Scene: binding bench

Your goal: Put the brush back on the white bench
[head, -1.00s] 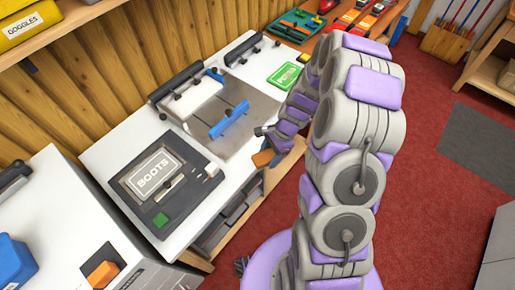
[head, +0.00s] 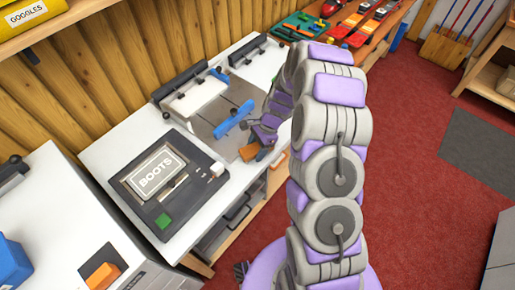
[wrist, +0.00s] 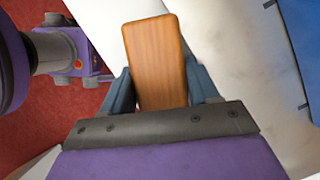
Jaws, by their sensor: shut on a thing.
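My gripper (wrist: 160,92) is shut on the brush (wrist: 155,55), whose wooden block stands up between the two fingers in the wrist view. In the head view the brush (head: 250,151) is a small orange-brown piece at the end of my arm, near the front edge of the white bench (head: 237,174). I cannot tell whether the brush touches the bench top. Its bristles are not visible in either view.
The bench bears a dark machine with a BOOTS plate (head: 158,165), a grey metal plate (head: 205,125) and a blue bar (head: 233,117). Bare white top shows right of the machine. A wooden tool table (head: 370,50) stands beyond.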

